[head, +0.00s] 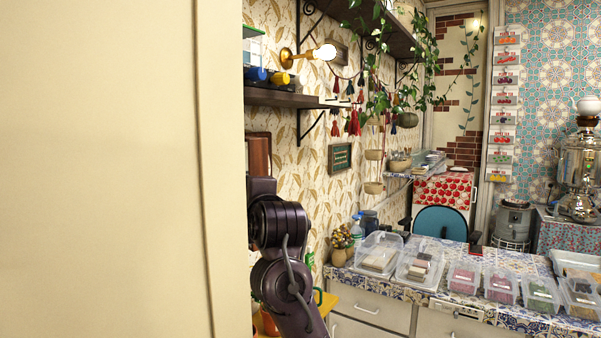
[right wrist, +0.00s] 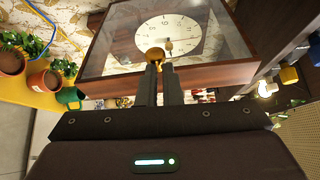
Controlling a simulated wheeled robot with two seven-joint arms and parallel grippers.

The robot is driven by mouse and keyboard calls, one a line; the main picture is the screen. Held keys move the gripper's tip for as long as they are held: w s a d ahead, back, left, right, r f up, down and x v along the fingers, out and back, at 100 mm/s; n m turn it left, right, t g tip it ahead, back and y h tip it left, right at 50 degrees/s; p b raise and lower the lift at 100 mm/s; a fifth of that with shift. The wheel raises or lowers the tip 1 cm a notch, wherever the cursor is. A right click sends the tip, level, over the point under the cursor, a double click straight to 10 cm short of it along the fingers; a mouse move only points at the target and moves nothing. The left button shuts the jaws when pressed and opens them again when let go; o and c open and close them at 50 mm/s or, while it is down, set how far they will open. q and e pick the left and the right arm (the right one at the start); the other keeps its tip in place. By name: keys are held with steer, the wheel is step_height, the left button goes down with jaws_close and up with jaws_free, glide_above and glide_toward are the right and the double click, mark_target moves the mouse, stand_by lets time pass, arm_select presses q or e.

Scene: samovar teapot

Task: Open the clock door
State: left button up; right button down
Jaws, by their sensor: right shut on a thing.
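The clock fills the upper part of the right wrist view, with a white round dial (right wrist: 168,38) behind a glass door (right wrist: 110,55) in a brown wooden frame (right wrist: 215,74). A small round golden knob (right wrist: 155,54) is at the door's near edge. My right gripper (right wrist: 160,68) is shut on this knob. I cannot tell whether the door stands ajar. In the head view a brown wooden piece (head: 258,152), seemingly the clock's side, shows on the wall above my dark right arm. My right gripper is hidden there, and my left gripper is not in view.
A large cream panel (head: 100,170) blocks the head view's left side. A dark shelf (head: 285,98) and a lit lamp (head: 322,52) are above the clock. Potted plants (right wrist: 38,78) stand on a yellow surface beside it. A counter with clear boxes (head: 420,264) is at right.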

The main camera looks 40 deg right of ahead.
steer(key=shift+w+a, duration=0.2)
steer(key=shift+d+f, duration=0.1)
steer(key=shift+d, duration=0.05)
stand_by(0.3)
step_height(320, 180, up, 20)
steer(key=shift+b, duration=0.35)
steer(key=shift+s, duration=0.1)
